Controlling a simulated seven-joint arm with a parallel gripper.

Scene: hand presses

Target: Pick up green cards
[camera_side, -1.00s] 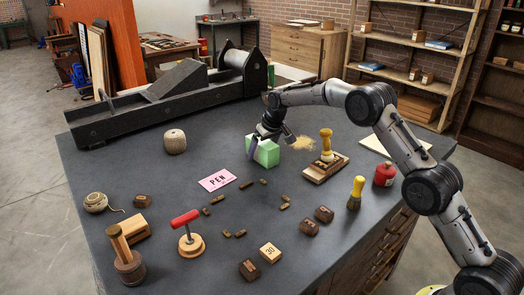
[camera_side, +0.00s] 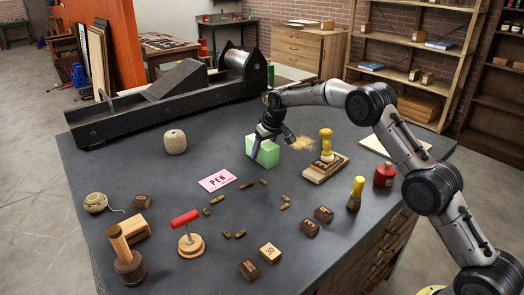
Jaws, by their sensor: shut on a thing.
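The green block (camera_side: 265,153), the light green stack of cards, stands on the dark worktop near the middle. My gripper (camera_side: 265,146) reaches down over it from above, with a finger in front of its face. The gripper is shut on the green stack. The far finger is hidden behind the stack and the hand. The stack looks to be at the worktop's level; I cannot tell whether it touches.
A yellow-handled stamp on a wooden block (camera_side: 326,165) stands close on the right. A round beige ball (camera_side: 175,141) sits left. A long black press (camera_side: 170,95) runs behind.

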